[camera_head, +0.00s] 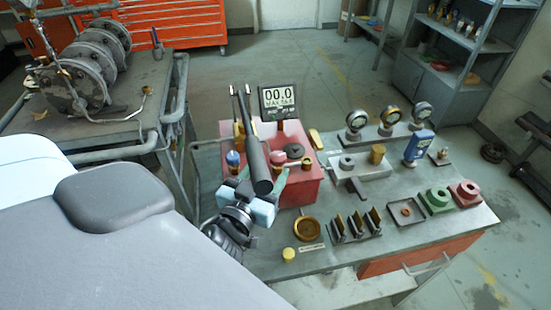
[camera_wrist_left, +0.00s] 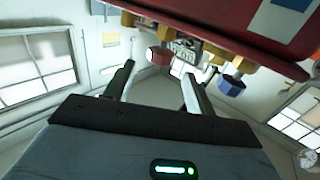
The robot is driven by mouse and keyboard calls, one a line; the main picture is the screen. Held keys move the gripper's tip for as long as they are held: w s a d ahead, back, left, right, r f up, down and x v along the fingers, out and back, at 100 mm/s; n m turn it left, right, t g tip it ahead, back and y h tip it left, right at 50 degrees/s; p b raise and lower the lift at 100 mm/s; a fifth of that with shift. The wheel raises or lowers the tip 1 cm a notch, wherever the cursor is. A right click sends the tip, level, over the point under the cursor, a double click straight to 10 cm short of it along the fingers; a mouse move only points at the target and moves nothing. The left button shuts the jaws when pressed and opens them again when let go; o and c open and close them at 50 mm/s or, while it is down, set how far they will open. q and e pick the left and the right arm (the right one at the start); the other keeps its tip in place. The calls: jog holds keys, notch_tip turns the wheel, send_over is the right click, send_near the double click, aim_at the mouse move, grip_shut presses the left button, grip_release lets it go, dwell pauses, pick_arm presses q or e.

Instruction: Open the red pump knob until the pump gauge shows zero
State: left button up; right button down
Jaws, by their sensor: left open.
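The red pump box (camera_head: 295,192) stands on the grey workbench. Its display gauge (camera_head: 279,101) at the back reads 00.0. A blue knob (camera_head: 233,159) is on the box's left, and the red knob (camera_head: 277,157) is just right of my gripper's dark body. My left gripper (camera_head: 240,90) reaches over the box and partly hides it. In the left wrist view its fingers (camera_wrist_left: 156,70) are apart and empty. The red knob (camera_wrist_left: 157,56) appears between and beyond the fingertips there; contact cannot be told. The blue knob (camera_wrist_left: 230,85) is to their right. My right gripper is out of view.
The workbench (camera_head: 335,262) also holds a brass ring (camera_head: 307,229), upright dark plates (camera_head: 355,224), round dials (camera_head: 390,115), a blue meter (camera_head: 418,146), and green (camera_head: 437,200) and red blocks (camera_head: 465,193). A machine with discs (camera_head: 85,75) stands at left.

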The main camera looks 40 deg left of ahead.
pick_arm(q)
jog(key=shift+v, duration=0.9)
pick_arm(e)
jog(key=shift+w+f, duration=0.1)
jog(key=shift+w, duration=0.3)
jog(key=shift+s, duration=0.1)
